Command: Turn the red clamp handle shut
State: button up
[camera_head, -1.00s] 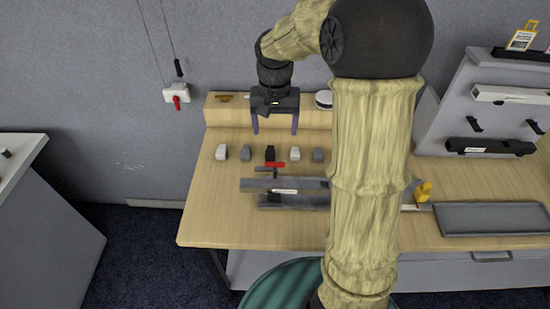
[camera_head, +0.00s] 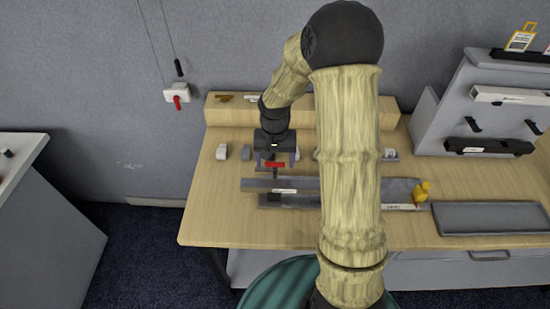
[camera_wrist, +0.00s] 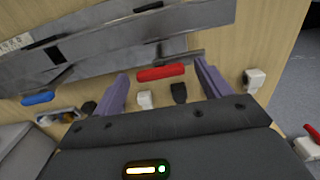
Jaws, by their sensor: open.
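The red clamp handle (camera_head: 274,164) is a short red bar above the near-side grey metal rails (camera_head: 300,185) on the table. In the wrist view the red handle (camera_wrist: 161,73) lies crosswise between the fingertips of my gripper (camera_wrist: 158,78). My gripper (camera_head: 276,162) is open, with one purple finger on each side of the handle. I see gaps between the handle's ends and the fingers; whether either finger touches it I cannot tell. A blue handle (camera_wrist: 38,98) shows to the left in the wrist view. My arm hides part of the rails.
Small blocks stand behind the rails, including a white one (camera_head: 222,152). A yellow object (camera_head: 422,191) and a grey tray (camera_head: 490,218) are to the right. A wooden ledge (camera_head: 230,112) runs along the back. The table's left front is clear.

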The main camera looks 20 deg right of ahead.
jog(key=c, duration=1)
jog(key=shift+n, duration=0.4)
jog(key=n+p, duration=0.1)
jog(key=n, duration=0.2)
jog(key=shift+r+n+p, duration=0.15)
jog(key=shift+n+p, duration=0.15)
jog(key=shift+p, duration=0.05)
jog(key=n+p, duration=0.1)
jog(key=n, duration=0.3)
jog(key=shift+p, duration=0.4)
jog(key=n+p, duration=0.2)
jog(key=n, duration=0.4)
jog(key=shift+w, duration=0.1)
jog(key=shift+n+p, duration=1.05)
jog(key=shift+n, duration=0.75)
